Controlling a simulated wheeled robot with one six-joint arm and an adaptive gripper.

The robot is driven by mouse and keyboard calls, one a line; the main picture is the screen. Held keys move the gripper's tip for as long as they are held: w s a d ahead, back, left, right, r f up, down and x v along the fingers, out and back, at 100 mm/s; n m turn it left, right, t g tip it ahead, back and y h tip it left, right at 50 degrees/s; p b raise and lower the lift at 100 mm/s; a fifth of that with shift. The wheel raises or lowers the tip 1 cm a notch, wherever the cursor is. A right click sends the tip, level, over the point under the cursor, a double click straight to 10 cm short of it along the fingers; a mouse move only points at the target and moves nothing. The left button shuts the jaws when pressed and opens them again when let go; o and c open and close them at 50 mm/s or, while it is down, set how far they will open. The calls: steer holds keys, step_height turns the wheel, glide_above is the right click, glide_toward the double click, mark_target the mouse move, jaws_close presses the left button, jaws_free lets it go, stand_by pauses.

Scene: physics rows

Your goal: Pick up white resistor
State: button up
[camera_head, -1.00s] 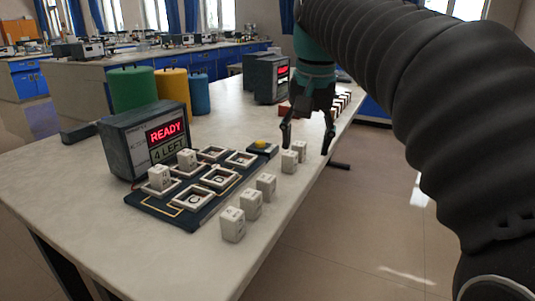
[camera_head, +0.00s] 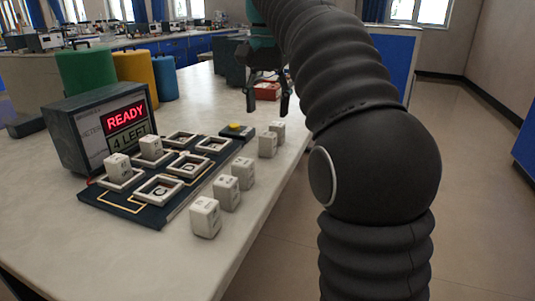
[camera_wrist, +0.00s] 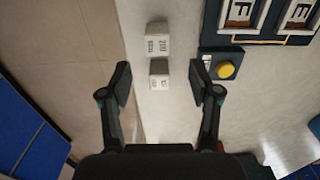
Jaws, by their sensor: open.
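Several small white blocks with printed marks, which fit the white resistor, stand in a row along the table's right side. In the head view the nearest is a white block (camera_head: 205,217), and the far pair includes a far white block (camera_head: 277,131) and its neighbour (camera_head: 267,145). My gripper (camera_head: 267,102) is open and empty above the table, beyond the far pair. In the wrist view the far block (camera_wrist: 159,73) lies between and ahead of the open fingers (camera_wrist: 160,85), with the other white block (camera_wrist: 157,43) behind it. I see no contact with the fingers.
A dark board with framed sockets (camera_head: 163,189) holds two white blocks at its left. A display box (camera_head: 100,127) reads READY, 4 LEFT. A yellow button (camera_head: 235,127) sits beside the far pair. Green, yellow and blue cylinders stand behind. The table's right edge is close to the row.

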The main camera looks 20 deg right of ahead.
mark_target(268, 134)
step_height(268, 134, down, 2)
steer(key=shift+f, duration=0.1)
steer(key=shift+s+f+b, duration=0.2)
steer(key=shift+f+b, duration=0.45)
steer(key=shift+f, duration=0.65)
steer(key=shift+s+f+b, duration=0.15)
steer(key=shift+f+b, duration=0.5)
steer(key=shift+f, duration=0.6)
jaws_close()
